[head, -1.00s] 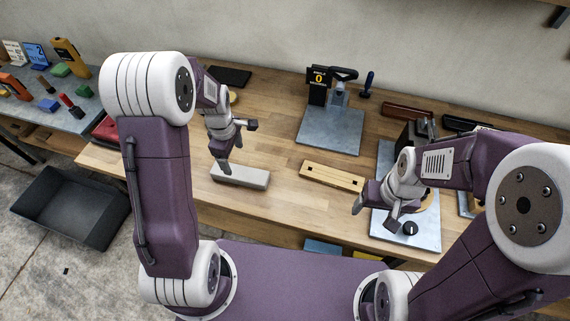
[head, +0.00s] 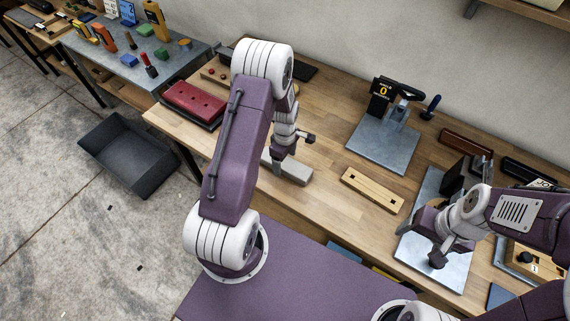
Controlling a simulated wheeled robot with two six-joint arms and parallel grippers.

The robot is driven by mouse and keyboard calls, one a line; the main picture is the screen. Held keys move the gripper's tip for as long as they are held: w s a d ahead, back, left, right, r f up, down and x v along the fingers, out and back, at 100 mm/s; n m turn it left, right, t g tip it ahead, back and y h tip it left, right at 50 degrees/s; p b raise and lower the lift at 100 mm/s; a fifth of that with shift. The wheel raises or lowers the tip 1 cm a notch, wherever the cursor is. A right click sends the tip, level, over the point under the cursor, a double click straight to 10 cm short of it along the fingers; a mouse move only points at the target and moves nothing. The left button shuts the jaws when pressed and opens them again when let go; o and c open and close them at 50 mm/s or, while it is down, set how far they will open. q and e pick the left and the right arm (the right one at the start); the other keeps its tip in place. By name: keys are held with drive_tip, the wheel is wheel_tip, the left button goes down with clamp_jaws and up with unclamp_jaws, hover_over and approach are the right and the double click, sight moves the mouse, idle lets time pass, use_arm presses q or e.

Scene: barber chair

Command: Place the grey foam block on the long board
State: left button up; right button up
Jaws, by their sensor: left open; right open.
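The grey foam block (head: 293,172) lies on the wooden bench near its front edge, partly hidden by my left arm. My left gripper (head: 292,150) is open, pointing down at the block's back left; I cannot tell whether it touches the block. A pale wooden board with dark holes (head: 372,190), which looks like the long board, lies flat to the right of the block with bare bench between them. My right gripper (head: 420,246) is open and empty over a grey metal plate (head: 455,272) further right.
A metal plate (head: 382,147) with a clamp-like device and a yellow-digit display stands behind the board. A red case (head: 193,103) lies at the bench's left. A dark open bin (head: 130,155) is on the floor. Dark brown blocks lie at the back right.

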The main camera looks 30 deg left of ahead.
use_arm(q)
wheel_tip(320, 180, down, 2)
drive_tip(key=shift+f, duration=0.15)
drive_tip(key=shift+w+f, duration=0.15)
drive_tip(key=c, duration=1.5)
drive_tip(key=shift+o, duration=0.2)
drive_tip(key=shift+r, duration=0.45)
wheel_tip(320, 180, up, 3)
drive_tip(key=shift+f+b, duration=0.2)
drive_tip(key=shift+b, duration=0.25)
drive_tip(key=s+d+r+b, duration=0.1)
drive_tip(key=s+d+r, duration=0.2)
drive_tip(key=d+r, duration=0.4)
drive_tip(key=d, duration=0.4)
drive_tip(key=shift+d+r+b, duration=0.15)
drive_tip(key=shift+r+b, duration=0.15)
drive_tip(key=shift+b, duration=0.05)
